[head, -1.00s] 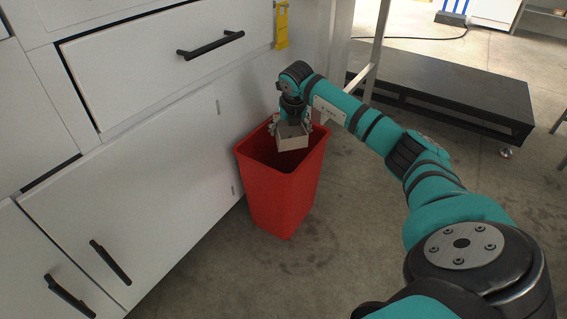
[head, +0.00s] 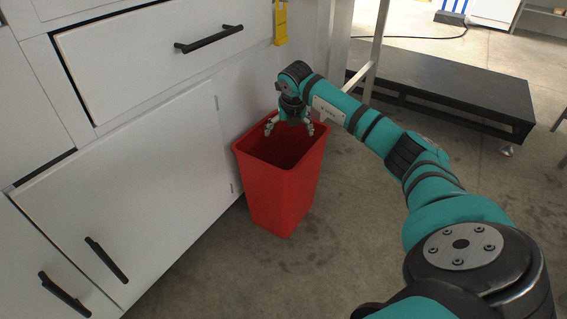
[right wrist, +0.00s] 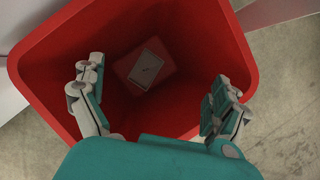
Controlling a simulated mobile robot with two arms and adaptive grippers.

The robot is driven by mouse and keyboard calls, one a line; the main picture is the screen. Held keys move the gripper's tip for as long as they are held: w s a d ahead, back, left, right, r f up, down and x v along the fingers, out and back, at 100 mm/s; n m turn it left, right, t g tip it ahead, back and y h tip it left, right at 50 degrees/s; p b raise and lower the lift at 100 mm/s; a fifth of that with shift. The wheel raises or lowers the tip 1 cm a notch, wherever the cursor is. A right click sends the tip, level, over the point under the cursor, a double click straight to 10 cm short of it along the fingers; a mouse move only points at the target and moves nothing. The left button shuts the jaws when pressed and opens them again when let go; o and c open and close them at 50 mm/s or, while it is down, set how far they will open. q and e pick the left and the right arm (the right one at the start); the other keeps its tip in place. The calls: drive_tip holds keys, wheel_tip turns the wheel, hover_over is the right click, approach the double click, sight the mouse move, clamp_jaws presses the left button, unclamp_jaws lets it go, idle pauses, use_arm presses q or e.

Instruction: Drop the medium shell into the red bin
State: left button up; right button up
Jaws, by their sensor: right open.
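The red bin (head: 277,190) stands upright on the floor beside the white cabinets. My right gripper (head: 290,129) is over the bin's mouth with its fingers spread, open and empty. In the right wrist view the two fingers (right wrist: 158,105) are wide apart above the bin (right wrist: 240,50). The medium shell (right wrist: 146,68), a small pale box with a dark mark, lies inside the bin, low down between and beyond the fingertips. The bin's inside is dark, and the shell does not show in the head view. My left gripper is not in view.
White cabinets (head: 130,180) with black handles stand close along the bin's left side. A low black platform (head: 440,90) and a metal table leg (head: 376,50) are behind my right arm. The concrete floor in front of the bin is clear.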

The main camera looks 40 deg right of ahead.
drive_tip(key=v, duration=1.2)
drive_tip(key=shift+f, duration=0.15)
